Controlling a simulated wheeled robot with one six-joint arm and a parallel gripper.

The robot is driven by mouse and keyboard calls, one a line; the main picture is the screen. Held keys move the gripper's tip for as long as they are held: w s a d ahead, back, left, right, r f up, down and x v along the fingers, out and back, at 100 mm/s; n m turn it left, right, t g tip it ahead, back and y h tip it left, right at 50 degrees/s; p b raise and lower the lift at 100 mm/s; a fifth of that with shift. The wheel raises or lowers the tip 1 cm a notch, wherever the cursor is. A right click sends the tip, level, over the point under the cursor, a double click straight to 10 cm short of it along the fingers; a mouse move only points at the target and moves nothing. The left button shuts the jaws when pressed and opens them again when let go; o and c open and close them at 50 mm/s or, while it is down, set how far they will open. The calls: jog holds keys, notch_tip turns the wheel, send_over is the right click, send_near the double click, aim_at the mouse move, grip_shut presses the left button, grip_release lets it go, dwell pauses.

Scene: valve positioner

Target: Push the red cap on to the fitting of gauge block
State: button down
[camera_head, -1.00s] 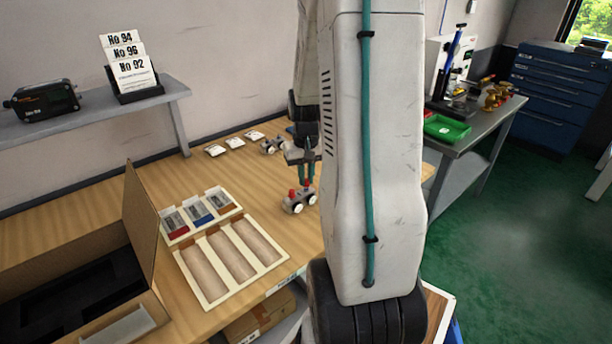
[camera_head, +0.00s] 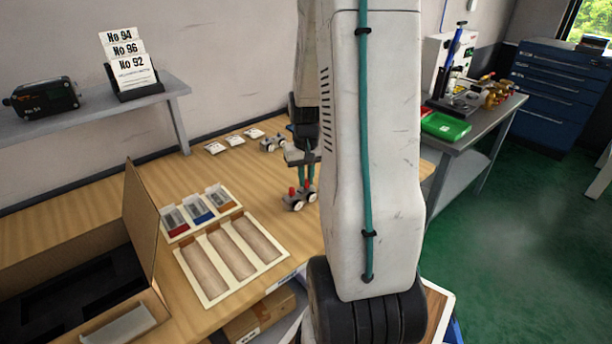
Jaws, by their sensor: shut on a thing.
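The gauge block (camera_head: 298,202) is a small grey block with white round gauges, on the wooden bench near my arm. A red cap (camera_head: 292,191) stands upright on its left part. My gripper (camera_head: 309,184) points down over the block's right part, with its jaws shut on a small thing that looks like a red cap. The fingertips are very close to the block; whether the held piece touches the fitting is too small to tell. My arm hides the area just right of the block.
A caps tray (camera_head: 226,210) holds red, blue and orange pieces in separate bins. A wooden tray (camera_head: 206,290) with three long empty slots lies in front. Another gauge block (camera_head: 272,143) and white gauges (camera_head: 233,141) lie behind. An open cardboard box (camera_head: 140,220) stands left.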

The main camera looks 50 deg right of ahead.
aim_at(306, 180)
jog(key=c, duration=1.4)
grip_release()
jog(key=shift+o, duration=0.2)
notch_tip(306, 180, up, 8)
jog(key=shift+f, duration=0.1)
jog(key=s+a+r+n, duration=0.2)
jog(key=s+a+r, duration=0.2)
jog(key=a, duration=0.6)
jog(key=s+a+r+n+t, duration=0.1)
jog(key=s+a+r, duration=0.3)
jog(key=a, duration=0.6)
jog(key=s+a+r+n, duration=0.4)
jog(key=a, duration=0.6)
jog(key=shift+s+a+r, duration=0.25)
jog(key=shift+s, duration=0.1)
